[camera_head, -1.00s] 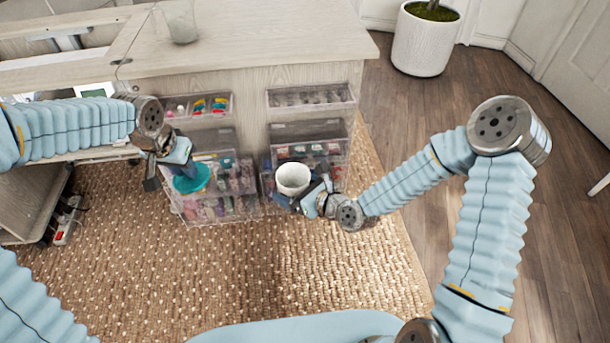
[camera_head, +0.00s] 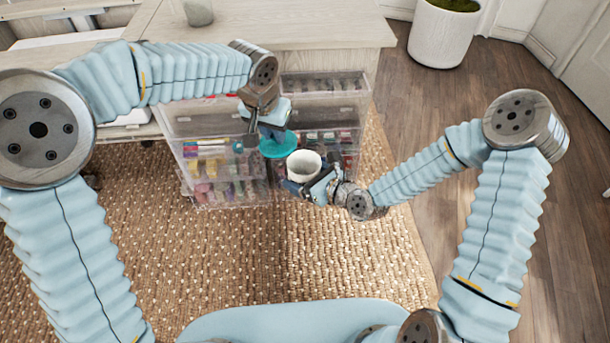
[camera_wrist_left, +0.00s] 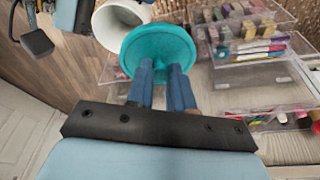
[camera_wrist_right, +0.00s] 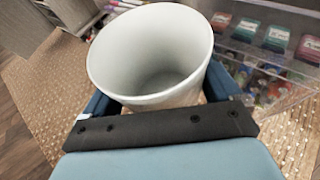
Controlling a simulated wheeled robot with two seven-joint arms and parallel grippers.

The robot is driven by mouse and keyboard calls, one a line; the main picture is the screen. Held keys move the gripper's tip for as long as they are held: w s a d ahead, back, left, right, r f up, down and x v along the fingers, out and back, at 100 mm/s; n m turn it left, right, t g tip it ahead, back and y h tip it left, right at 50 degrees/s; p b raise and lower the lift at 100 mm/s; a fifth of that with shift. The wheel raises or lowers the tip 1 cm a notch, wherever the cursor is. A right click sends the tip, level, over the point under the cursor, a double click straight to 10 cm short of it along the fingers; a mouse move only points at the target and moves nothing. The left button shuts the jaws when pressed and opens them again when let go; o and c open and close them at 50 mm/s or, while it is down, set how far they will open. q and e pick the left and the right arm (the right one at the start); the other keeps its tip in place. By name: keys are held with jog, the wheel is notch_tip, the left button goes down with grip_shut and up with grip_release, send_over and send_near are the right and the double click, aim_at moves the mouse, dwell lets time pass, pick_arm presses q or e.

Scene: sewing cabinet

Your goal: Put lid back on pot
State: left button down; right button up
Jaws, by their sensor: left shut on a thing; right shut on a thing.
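The pot is a white open cup (camera_head: 304,166); its empty inside shows in the right wrist view (camera_wrist_right: 150,65). My right gripper (camera_head: 308,184) is shut on the pot and holds it upright, slightly tilted, above the rug. The lid is a round teal disc (camera_head: 279,145), seen large in the left wrist view (camera_wrist_left: 158,48). My left gripper (camera_head: 273,128) is shut on the lid, with its fingers (camera_wrist_left: 166,80) at the disc. The lid is just left of and behind the pot in the head view, close to its rim. Whether they touch is hard to tell.
Clear plastic drawers (camera_head: 222,172) with colourful supplies stand right behind both grippers, under the wooden cabinet top (camera_head: 330,30). A white planter (camera_head: 440,35) stands back right. The woven rug (camera_head: 270,250) in front is clear.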

pick_arm(q)
send_near(304, 151)
jog(key=shift+s+d+r+m, duration=0.2)
jog(key=shift+s+r, duration=0.15)
jog(key=shift+s, duration=0.15)
jog(key=shift+s+d+r+m, duration=0.1)
jog(key=shift+s+d+r, duration=0.1)
jog(key=shift+s+r, duration=0.25)
jog(key=shift+s+f, duration=0.1)
jog(key=shift+f, duration=0.1)
jog(key=shift+f, duration=1.95)
jog(key=shift+s+r+t+y, duration=0.15)
jog(key=shift+s+t+y, duration=0.1)
jog(key=shift+t+y, duration=0.4)
jog(key=shift+f+y, duration=0.25)
jog(key=shift+f, duration=0.65)
